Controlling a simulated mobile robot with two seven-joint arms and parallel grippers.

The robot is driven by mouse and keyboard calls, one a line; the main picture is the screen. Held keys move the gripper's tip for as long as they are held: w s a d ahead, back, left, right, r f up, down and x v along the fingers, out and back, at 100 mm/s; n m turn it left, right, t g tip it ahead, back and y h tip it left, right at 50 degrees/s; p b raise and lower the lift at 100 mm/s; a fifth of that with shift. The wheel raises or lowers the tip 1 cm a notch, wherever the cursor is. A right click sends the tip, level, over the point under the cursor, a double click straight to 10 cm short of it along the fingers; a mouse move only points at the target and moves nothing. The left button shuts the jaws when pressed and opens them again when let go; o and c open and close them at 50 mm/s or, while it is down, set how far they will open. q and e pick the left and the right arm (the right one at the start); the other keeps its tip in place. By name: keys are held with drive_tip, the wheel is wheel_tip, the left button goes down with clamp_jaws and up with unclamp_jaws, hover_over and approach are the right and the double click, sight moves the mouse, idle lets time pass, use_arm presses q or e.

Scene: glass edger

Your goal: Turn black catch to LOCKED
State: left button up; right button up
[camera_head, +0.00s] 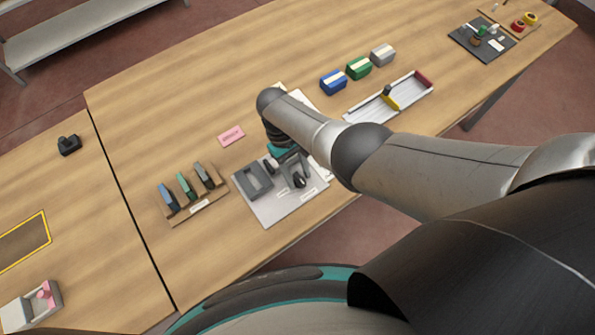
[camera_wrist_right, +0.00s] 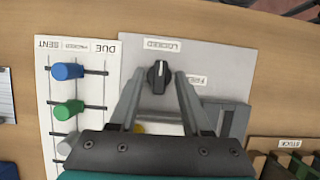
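The black catch (camera_wrist_right: 158,76) is a round knob with a raised grip bar, on a grey plate (camera_wrist_right: 225,60) in the right wrist view. A white mark shows on the bar, which runs up and down in that picture, toward the LOCKED label (camera_wrist_right: 162,45). A second label, FREE (camera_wrist_right: 197,80), lies to its right. My right gripper (camera_wrist_right: 159,80) is open, one fingertip on each side of the catch; I cannot tell if they touch it. In the head view the right gripper (camera_head: 285,158) is over the plate, partly hidden by my arm. My left gripper is not in view.
A dark grey frame (camera_head: 253,179) stands on the plate beside the catch. A rack with several coloured blocks (camera_head: 193,208) is left of it. A white board with pegs (camera_wrist_right: 45,110) adjoins the plate. A pink card (camera_head: 231,136) and a white tray (camera_head: 360,112) lie farther back.

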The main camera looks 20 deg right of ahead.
drive_tip(key=p+v, duration=0.3)
drive_tip(key=v, duration=1.2)
idle(0.3)
